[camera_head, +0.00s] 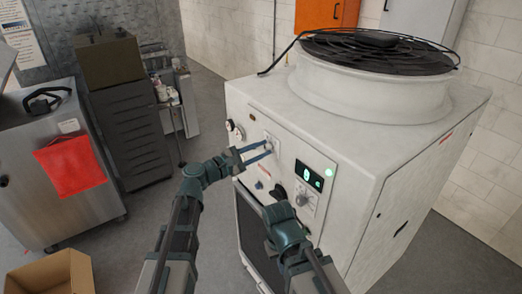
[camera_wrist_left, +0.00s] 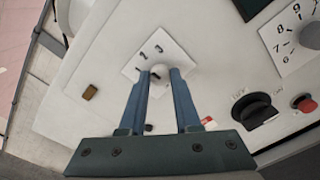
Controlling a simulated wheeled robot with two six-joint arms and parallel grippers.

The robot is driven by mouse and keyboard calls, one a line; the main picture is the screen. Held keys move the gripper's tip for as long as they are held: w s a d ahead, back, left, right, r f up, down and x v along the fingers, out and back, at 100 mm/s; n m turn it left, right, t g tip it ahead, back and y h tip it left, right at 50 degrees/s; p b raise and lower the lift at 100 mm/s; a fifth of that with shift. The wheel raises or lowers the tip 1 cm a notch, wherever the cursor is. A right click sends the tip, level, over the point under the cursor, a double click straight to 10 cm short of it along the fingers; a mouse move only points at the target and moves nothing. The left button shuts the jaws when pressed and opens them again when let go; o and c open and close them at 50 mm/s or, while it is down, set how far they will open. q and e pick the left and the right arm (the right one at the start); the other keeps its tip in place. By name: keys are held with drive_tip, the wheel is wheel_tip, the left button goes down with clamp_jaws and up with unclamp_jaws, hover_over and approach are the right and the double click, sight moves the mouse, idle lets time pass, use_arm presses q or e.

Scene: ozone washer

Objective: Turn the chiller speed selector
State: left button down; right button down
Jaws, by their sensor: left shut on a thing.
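The chiller (camera_head: 370,145) is a white box with a round fan on top, to the right in the head view. Its speed selector is a small grey knob (camera_wrist_left: 159,72) on a white plate (camera_wrist_left: 150,50) marked 1, 2 and 3. My left gripper (camera_head: 269,149) reaches the front panel, and its two blue fingers also show in the left wrist view (camera_wrist_left: 160,74). They are shut on the knob, one on each side, hiding part of it. My right arm is low in front of the chiller. Its fingers cannot be made out.
Beside the selector are a black rotary switch (camera_wrist_left: 258,110), a red button (camera_wrist_left: 303,103) and a numbered dial (camera_wrist_left: 311,36). A lit display (camera_head: 310,175) is on the panel. A steel cabinet (camera_head: 40,190) with a red cloth and a cardboard box (camera_head: 50,275) stand at left.

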use_arm(q)
drive_tip(key=shift+m, duration=0.4)
drive_tip(key=c, duration=0.6)
unclamp_jaws()
drive_tip(key=v, duration=1.4)
drive_tip(key=shift+d, duration=0.1)
